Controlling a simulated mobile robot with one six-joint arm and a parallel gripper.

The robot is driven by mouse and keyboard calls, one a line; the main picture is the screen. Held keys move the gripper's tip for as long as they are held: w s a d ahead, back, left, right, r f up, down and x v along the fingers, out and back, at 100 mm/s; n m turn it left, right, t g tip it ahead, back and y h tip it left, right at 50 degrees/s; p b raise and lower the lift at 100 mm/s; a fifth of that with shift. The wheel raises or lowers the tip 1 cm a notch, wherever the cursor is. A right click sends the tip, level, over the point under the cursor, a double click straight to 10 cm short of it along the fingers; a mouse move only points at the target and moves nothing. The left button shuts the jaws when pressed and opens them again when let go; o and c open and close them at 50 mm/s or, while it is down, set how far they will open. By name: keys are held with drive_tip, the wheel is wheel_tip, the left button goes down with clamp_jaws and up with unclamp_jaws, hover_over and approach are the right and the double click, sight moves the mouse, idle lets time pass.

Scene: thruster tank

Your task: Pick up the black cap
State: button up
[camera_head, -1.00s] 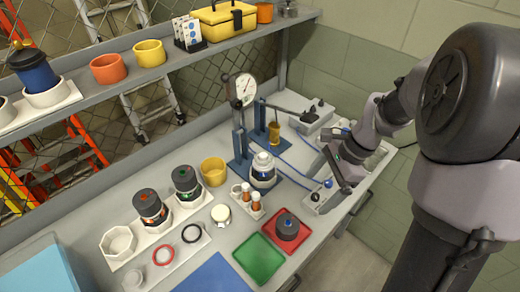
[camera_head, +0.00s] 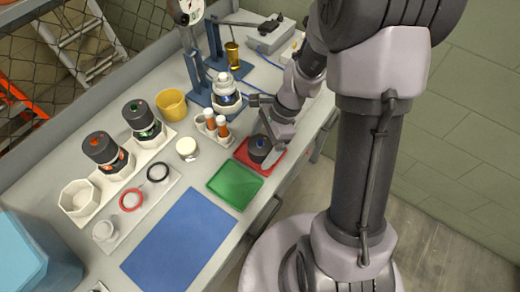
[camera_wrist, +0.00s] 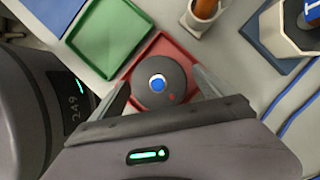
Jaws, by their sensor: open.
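The black cap (camera_head: 258,147) is a dark round piece with a blue centre on top. It sits in the red tray (camera_head: 275,164) near the bench's front edge. In the wrist view the cap (camera_wrist: 157,82) shows a small red mark beside its blue centre, and the red tray (camera_wrist: 160,44) shows around it. My gripper (camera_wrist: 163,88) is open, with one finger at each side of the cap in that view. In the head view my gripper (camera_head: 263,118) is just above and beside the cap. Whether the fingers touch the cap cannot be told.
A green tray (camera_head: 235,184) lies directly left of the red tray. A white rack with orange-brown vials (camera_head: 212,124) and a white-topped unit (camera_head: 226,92) on a blue base stand close behind. A blue mat (camera_head: 180,240) lies flat at the front left.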

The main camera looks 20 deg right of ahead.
drive_tip(key=shift+r, duration=0.15)
drive_tip(key=c, duration=1.5)
drive_tip(key=shift+o, duration=0.2)
